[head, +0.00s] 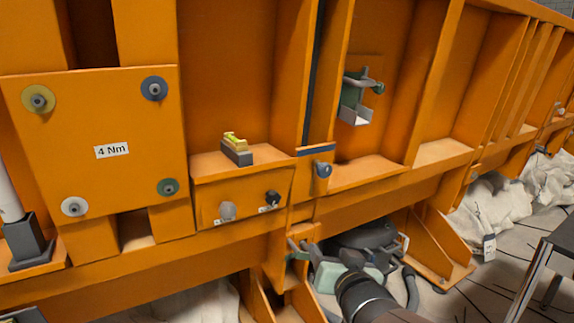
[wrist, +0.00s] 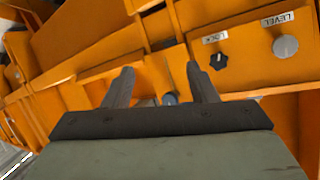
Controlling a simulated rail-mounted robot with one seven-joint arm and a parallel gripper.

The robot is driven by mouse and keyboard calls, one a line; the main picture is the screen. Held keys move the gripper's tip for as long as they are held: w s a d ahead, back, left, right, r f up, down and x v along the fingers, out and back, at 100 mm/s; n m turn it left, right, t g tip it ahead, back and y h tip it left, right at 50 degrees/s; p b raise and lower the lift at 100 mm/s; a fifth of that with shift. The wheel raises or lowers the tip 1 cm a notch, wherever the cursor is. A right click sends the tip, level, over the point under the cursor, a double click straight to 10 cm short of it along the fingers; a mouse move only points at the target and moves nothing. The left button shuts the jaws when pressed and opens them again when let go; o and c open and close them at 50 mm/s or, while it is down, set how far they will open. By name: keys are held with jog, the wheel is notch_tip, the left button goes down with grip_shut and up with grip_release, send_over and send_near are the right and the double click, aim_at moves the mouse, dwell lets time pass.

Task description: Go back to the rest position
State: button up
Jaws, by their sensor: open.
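My gripper (head: 298,248) is low in the head view, beneath the ledge of the orange frame. Its fingers are apart and hold nothing visible. In the wrist view my gripper (wrist: 160,68) shows two separated dark fingers pointing toward the orange frame (wrist: 85,50). A small blue-grey round part (wrist: 168,99) shows in the gap between them, partly hidden by the gripper body; I cannot tell its distance.
A panel carries a grey knob (head: 227,210) and a black knob (head: 272,197); the wrist view labels them LEVEL and LOCK. A blue-grey knob (head: 322,169), a yellow-topped level (head: 236,149) and a green bracket (head: 355,98) are above. A table (head: 553,250) stands at right.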

jog(key=s+d+r+g+h+p, duration=0.1)
jog(key=s+r+g+p, duration=0.2)
jog(key=s+g+p, duration=0.2)
jog(key=s+d+r+n+g+h+p, duration=0.1)
jog(key=s+d+r+g+p, duration=0.1)
jog(key=s+g+p, duration=0.3)
jog(key=s+d+r+g+p, duration=0.2)
jog(key=s+r+g+p, duration=0.2)
jog(key=s+p, duration=0.7)
jog(key=shift+r+n+g+h, duration=0.25)
jog(key=shift+n+g+h, duration=0.15)
jog(key=shift+g, duration=0.2)
